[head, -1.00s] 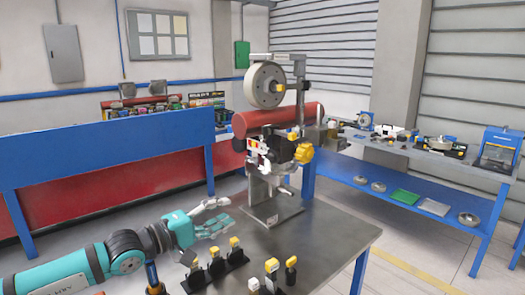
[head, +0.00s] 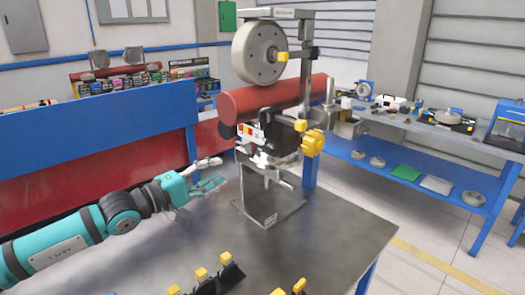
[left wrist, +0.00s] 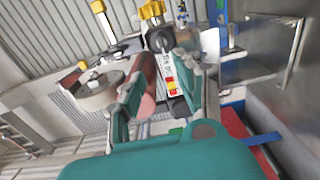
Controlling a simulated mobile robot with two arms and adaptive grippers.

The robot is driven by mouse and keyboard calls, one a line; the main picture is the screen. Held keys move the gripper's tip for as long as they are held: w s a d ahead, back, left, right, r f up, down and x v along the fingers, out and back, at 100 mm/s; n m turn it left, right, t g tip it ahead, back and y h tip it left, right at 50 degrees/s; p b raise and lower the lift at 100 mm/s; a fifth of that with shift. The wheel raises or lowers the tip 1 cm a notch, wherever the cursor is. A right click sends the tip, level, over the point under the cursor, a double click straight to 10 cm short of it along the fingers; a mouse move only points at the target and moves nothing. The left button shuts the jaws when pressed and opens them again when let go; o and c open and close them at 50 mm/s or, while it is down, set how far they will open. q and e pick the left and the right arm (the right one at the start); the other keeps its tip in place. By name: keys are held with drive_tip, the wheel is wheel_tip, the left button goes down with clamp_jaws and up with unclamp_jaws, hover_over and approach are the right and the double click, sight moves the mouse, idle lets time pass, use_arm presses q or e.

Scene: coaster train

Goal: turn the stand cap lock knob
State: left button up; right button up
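A grey metal stand (head: 270,208) on the table carries a grey wheel (head: 257,54), a red cylinder (head: 265,100) and a dark mechanism. A large yellow star knob (head: 312,143) is on the mechanism's right side; smaller yellow knobs show on the wheel hub (head: 282,57) and above the star knob (head: 300,125). I cannot tell which is the cap lock knob. My left gripper (head: 221,172) is open and empty, left of the stand and apart from it. In the left wrist view its teal fingers (left wrist: 163,72) are spread, with the wheel (left wrist: 98,93) and a yellow knob (left wrist: 152,9) beyond.
The grey tabletop (head: 335,240) is clear right of the stand. Several yellow-topped pieces (head: 228,258) stand along its front edge. A blue panel (head: 90,135) is behind my left arm. A blue side bench (head: 400,185) with parts stands at the right.

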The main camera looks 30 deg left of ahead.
use_arm(q)
drive_tip(key=p, duration=0.3)
approach(263, 151)
drive_tip(key=w, duration=0.1)
drive_tip(key=p+x, duration=0.2)
drive_tip(key=x, duration=0.5)
drive_tip(key=shift+w+d+r+p, duration=0.2)
drive_tip(key=shift+d+p, duration=0.1)
drive_tip(key=shift+p, duration=0.1)
drive_tip(key=shift+w+d+f, duration=0.2)
drive_tip(key=shift+w+d, duration=0.05)
drive_tip(key=shift+w, duration=0.35)
use_arm(e)
wheel_tip(263, 151, up, 6)
drive_tip(key=w, duration=0.2)
drive_tip(key=shift+w+a, duration=0.25)
drive_tip(key=shift+a, duration=0.2)
use_arm(q)
clamp_jaws()
use_arm(e)
drive_tip(key=shift+a, duration=0.25)
